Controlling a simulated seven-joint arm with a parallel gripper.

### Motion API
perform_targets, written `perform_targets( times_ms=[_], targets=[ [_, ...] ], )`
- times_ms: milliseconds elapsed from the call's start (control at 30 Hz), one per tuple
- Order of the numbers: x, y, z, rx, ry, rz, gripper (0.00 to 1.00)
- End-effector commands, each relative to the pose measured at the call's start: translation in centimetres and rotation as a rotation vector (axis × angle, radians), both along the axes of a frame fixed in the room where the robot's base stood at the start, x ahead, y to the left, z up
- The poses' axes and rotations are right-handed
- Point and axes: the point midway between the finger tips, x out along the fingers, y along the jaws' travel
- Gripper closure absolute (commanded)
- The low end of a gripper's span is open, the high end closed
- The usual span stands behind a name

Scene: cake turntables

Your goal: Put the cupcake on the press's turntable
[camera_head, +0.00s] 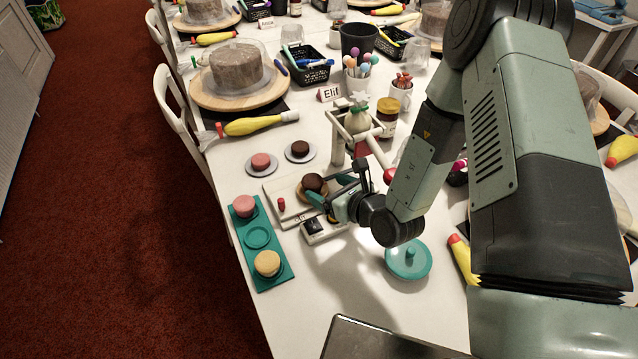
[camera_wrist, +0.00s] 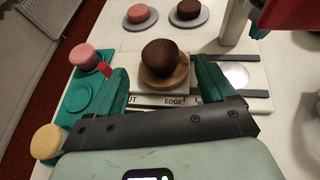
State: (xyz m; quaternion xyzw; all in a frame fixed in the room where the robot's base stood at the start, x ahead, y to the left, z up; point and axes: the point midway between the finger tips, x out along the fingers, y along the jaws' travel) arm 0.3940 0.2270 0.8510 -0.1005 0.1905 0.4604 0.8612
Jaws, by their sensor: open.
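The dark chocolate cupcake (camera_head: 313,182) sits upright on the press's small round wooden turntable (camera_head: 301,194). In the wrist view the cupcake (camera_wrist: 162,55) rests near the middle of the wooden disc (camera_wrist: 166,84). My gripper (camera_head: 329,190) is low over the white base board at the turntable. In the wrist view my gripper (camera_wrist: 162,77) is open, with one teal finger to the left and one to the right of the cupcake. Gaps show between the fingers and the cupcake.
A teal tray (camera_head: 275,283) at the left holds a pink cupcake (camera_head: 244,205), an empty recess and a yellow cupcake (camera_head: 267,262). Two small plates with cakes (camera_head: 260,161) (camera_head: 299,149) lie behind. A teal round lid (camera_head: 408,260) lies at the front right.

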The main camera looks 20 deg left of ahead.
Motion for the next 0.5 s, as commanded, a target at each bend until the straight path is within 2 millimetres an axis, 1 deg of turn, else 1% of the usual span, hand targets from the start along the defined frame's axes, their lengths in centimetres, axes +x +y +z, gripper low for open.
perform_targets(
  times_ms=[33, 100, 200, 333, 500],
  targets=[
    [-0.6, -0.9, 0.6, -0.001, 0.002, -0.002, 0.17],
    [-1.3, -2.1, 1.1, -0.001, 0.002, -0.003, 0.17],
    [-2.2, -3.4, 1.9, -0.001, 0.001, -0.002, 0.17],
    [-3.0, -4.5, 2.5, -0.001, 0.001, 0.000, 0.17],
    [-3.3, -5.0, 2.8, 0.001, -0.001, 0.000, 0.17]
  ],
)
